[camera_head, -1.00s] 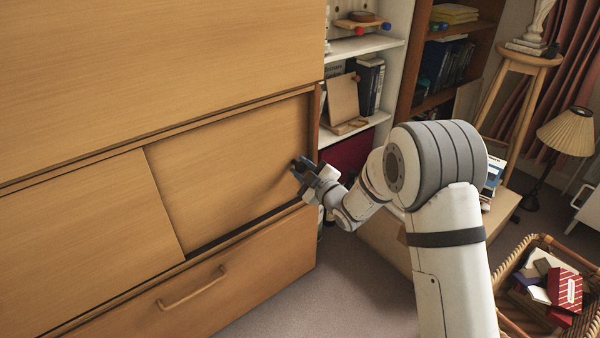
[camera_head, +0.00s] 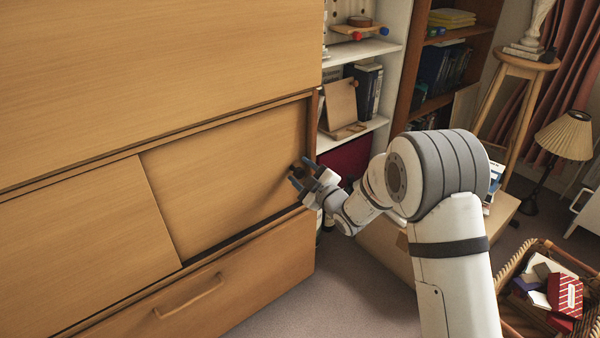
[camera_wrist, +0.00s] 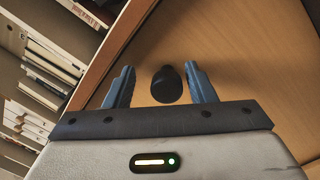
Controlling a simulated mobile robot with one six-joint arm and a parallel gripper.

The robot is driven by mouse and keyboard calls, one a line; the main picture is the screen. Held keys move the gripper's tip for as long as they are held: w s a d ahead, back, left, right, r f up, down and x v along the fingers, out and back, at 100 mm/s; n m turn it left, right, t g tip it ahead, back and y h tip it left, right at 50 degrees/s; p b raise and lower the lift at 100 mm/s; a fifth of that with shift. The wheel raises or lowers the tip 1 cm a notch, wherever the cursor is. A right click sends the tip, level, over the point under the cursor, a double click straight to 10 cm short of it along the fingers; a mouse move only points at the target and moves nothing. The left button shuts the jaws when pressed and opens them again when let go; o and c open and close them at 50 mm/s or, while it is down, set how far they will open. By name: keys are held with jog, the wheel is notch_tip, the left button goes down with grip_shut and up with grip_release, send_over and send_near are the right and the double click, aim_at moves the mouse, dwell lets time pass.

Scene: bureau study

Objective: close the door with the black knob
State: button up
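The door with the black knob is a wooden sliding panel (camera_head: 222,175) at the right of the cabinet, recessed behind the left panel. Its round black knob (camera_wrist: 167,85) shows in the wrist view near the panel's side edge. My gripper (camera_head: 301,174) is at the right end of this panel. In the wrist view my gripper (camera_wrist: 163,82) is open, with one blue-grey finger on each side of the knob. Gaps show between the knob and both fingers, so it is not gripped. In the head view the knob is small, dark and close to the fingers.
The left wooden panel (camera_head: 80,240) overlaps the front of the door's track. A drawer with a wooden handle (camera_head: 189,297) is below. A white shelf unit (camera_head: 365,48) stands beside the cabinet. A wicker basket (camera_head: 512,268) with books is at the lower right. Carpet (camera_head: 345,290) is clear in front.

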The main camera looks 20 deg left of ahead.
jog(key=p+v, duration=0.2)
jog(key=v, duration=0.5)
jog(key=shift+s+d, duration=0.2)
jog(key=shift+d, duration=0.15)
jog(key=shift+p, duration=0.3)
jog(key=w+d+r+m+t+h+p, duration=0.1)
jog(key=w+d+r+m+h+p, duration=0.15)
jog(key=d+r+p, duration=0.35)
jog(key=w+d+r+m+t+h+p, duration=0.1)
jog(key=d+r+m+h+p, duration=0.2)
jog(key=r, duration=0.5)
jog(key=s+d+r+m+h+p, duration=0.3)
jog(key=d+r+m+h+p, duration=0.25)
jog(key=d+r+p, duration=0.7)
jog(key=s+d+r+m+g+h+p, duration=0.45)
jog(key=s+d+r+p, duration=0.45)
jog(key=s+d+r, duration=0.4)
jog(key=s+d+r+m+g+p, duration=0.2)
jog(key=s+r+p, duration=0.1)
jog(key=s, duration=0.3)
jog(key=s+d+r+m+g+p, duration=0.2)
jog(key=s+r+m+p, duration=0.1)
jog(key=s, duration=0.4)
jog(key=shift+s+d+r+p, duration=0.15)
jog(key=shift+d+r+p, duration=0.25)
jog(key=shift+r+p, duration=0.4)
